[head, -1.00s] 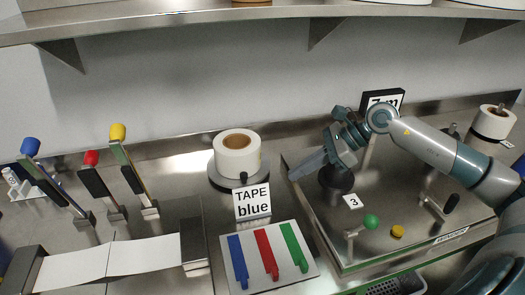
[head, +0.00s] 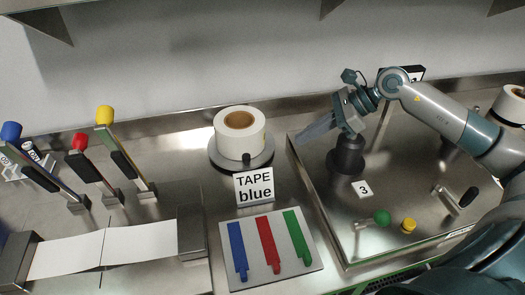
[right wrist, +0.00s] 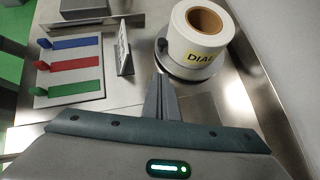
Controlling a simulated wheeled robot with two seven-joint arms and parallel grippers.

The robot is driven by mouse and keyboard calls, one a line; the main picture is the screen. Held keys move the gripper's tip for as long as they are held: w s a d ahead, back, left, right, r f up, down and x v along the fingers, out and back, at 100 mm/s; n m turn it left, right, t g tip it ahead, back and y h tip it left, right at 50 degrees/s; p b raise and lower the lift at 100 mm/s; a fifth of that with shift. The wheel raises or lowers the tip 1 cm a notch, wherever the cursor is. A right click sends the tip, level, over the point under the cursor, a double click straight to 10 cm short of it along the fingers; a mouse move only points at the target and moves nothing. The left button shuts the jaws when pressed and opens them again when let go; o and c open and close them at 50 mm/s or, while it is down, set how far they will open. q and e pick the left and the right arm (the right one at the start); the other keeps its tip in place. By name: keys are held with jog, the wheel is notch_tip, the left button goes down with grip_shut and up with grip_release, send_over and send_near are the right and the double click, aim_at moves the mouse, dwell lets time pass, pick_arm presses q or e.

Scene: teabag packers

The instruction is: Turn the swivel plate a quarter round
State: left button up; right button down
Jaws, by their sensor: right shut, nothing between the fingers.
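The swivel plate (head: 264,160) is a round grey disc holding a large white roll (head: 240,140) with a brown core. A small black peg (head: 246,159) stands on its front rim. In the right wrist view the plate (right wrist: 190,73) shows under the roll, which carries a yellow label reading "DIAL" (right wrist: 202,57). My right gripper (head: 302,140) is shut and empty, to the right of the plate and apart from it. In the right wrist view its closed fingers (right wrist: 160,95) point toward the plate. My left gripper is out of view.
A sign "TAPE blue" (head: 254,187) stands in front of the plate. A board with blue, red and green bars (head: 270,252) lies nearer. Levers with coloured knobs (head: 105,116) stand left. A black post (head: 347,156) stands on the tray (head: 340,225) below my right gripper.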

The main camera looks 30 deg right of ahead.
aim_at(263, 152)
jog(key=p+x, duration=0.4)
jog(key=x, duration=0.5)
jog(key=shift+w+a+f+p, duration=0.1)
jog(key=shift+w+a+p, duration=0.05)
jog(key=shift+a+p, duration=0.2)
jog(key=shift+w+a+p, duration=0.6)
jog(key=shift+a+p, duration=0.1)
jog(key=shift+a, duration=0.2)
jog(key=shift+w+a+p, duration=0.3)
jog(key=shift+w+a, duration=0.05)
jog(key=shift+a, duration=0.2)
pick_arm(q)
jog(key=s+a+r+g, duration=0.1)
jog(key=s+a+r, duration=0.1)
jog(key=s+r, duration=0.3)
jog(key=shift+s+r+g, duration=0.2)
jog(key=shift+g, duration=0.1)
pick_arm(e)
jog(key=shift+w+a+f, duration=0.1)
jog(key=shift+a+f, duration=0.05)
jog(key=shift+a, duration=0.05)
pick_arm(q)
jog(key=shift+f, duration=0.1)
